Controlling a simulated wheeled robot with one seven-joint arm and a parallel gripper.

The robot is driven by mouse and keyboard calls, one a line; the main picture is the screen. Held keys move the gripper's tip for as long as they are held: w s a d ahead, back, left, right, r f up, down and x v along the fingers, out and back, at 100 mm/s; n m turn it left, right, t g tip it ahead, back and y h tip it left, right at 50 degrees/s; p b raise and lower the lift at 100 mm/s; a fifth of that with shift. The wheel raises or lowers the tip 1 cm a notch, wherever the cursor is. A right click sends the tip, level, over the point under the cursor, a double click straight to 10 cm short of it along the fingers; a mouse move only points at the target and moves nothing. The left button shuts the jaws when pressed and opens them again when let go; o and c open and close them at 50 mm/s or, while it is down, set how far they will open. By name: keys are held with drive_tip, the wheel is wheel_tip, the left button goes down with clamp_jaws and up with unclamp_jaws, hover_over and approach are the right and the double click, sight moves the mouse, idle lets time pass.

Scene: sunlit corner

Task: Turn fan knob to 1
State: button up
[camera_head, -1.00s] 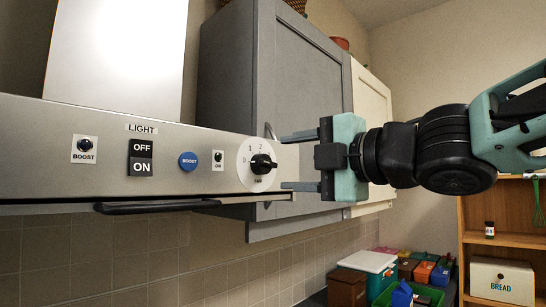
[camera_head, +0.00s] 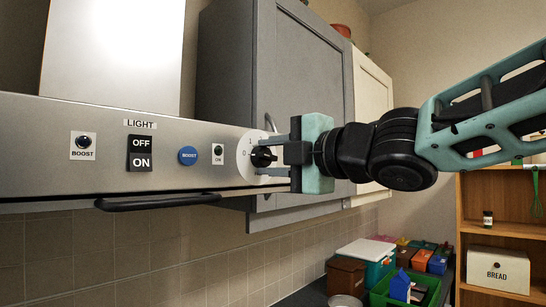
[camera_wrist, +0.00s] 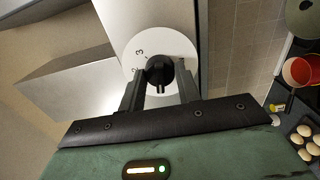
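The fan knob (camera_head: 262,157) is a black knob on a round white dial (camera_head: 246,146) at the right end of the steel hood panel. In the head view its handle lies roughly sideways, and my gripper covers part of the dial's numbers. My gripper (camera_head: 270,156) is at the dial, one finger above the knob and one below. In the wrist view the knob (camera_wrist: 158,76) stands between the tips of my gripper (camera_wrist: 159,82), with a gap on each side. The fingers are open; a "3" shows on the dial (camera_wrist: 137,50).
A black rail handle (camera_head: 155,202) runs below. A grey cabinet (camera_head: 300,70) stands behind my gripper. Coloured boxes lie on the counter below.

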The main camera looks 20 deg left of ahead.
drive_tip(key=shift+m, duration=0.3)
drive_tip(key=m+p, duration=0.3)
drive_tip(key=m, duration=0.1)
drive_tip(key=shift+r, duration=0.1)
drive_tip(key=shift+m+p, duration=0.95)
drive_tip(key=shift+m, duration=1.25)
drive_tip(key=shift+f, duration=0.2)
drive_tip(key=o, duration=1)
